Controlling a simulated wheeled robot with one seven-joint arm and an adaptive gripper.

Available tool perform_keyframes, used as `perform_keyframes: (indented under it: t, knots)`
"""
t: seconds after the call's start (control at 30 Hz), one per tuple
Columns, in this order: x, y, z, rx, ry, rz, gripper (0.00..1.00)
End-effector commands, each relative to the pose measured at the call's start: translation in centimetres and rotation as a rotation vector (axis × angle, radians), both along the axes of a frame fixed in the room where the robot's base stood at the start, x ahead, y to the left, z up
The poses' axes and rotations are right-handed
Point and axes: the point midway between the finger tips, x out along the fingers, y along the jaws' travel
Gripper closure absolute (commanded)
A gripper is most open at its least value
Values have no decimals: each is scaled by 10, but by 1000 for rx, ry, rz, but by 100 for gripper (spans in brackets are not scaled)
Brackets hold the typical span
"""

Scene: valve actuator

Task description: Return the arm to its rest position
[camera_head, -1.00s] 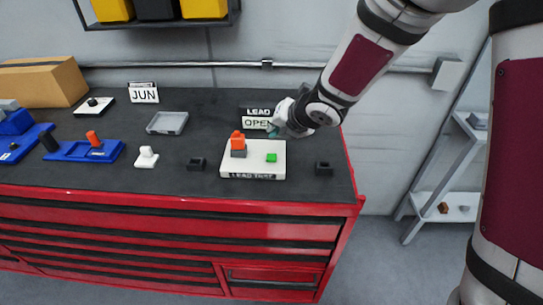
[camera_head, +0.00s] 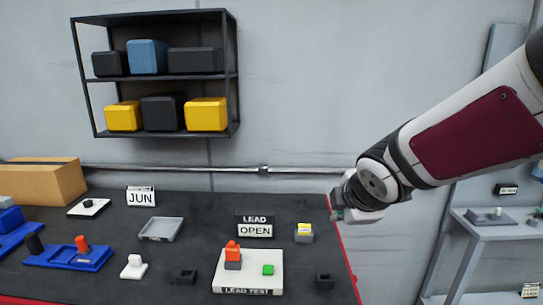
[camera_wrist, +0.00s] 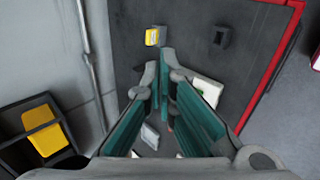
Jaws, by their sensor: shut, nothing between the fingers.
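My arm reaches in from the right of the head view. My gripper (camera_head: 345,207) is over the right end of the dark workbench top (camera_head: 205,215), right of the OPEN sign (camera_head: 254,230) and apart from it. In the wrist view, the teal-padded fingers of my gripper (camera_wrist: 168,65) come together at the tips and are shut with nothing between them. A grey block with a yellow top (camera_head: 304,232) stands on the bench left of and below my gripper; it also shows in the wrist view (camera_wrist: 152,37).
A white LEAD TEST base (camera_head: 249,285) carries an orange-topped piece and a green button. A wall shelf with bins (camera_head: 236,110) hangs at upper left. A grey side stand (camera_head: 480,232) is at right. Open air surrounds my gripper above the bench.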

Motion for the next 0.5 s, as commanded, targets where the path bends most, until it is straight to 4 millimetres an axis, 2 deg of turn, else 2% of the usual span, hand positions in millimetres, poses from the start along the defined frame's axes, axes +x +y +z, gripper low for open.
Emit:
perform_keyframes:
  t: [0.03, 0.1, 0.23, 0.4, 0.5]
  knots:
    - [-17, -13, 12, 71, 3, -118, 100]
    - [-42, -28, 23, 183, 22, -293, 100]
    - [-94, -47, 35, 398, 58, -606, 100]
    - [-161, -53, 41, 672, 114, -971, 100]
    - [-192, -50, 40, 796, 149, -1132, 100]
